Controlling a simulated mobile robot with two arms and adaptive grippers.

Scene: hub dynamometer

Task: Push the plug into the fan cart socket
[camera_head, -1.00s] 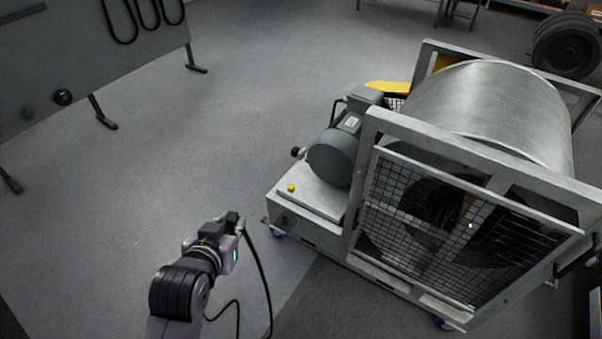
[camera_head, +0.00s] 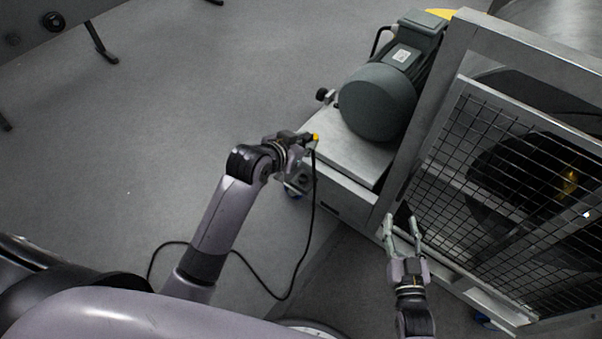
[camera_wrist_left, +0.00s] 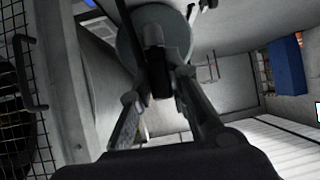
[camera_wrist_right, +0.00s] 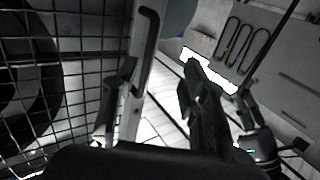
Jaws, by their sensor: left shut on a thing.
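A black cable (camera_head: 311,215) hangs from the plug to the floor. The plug looks apart from the socket, though the gap is hard to judge. My right gripper (camera_head: 402,228) is open and empty beside the cart's mesh guard; its spread fingers show in the right wrist view (camera_wrist_right: 155,95).

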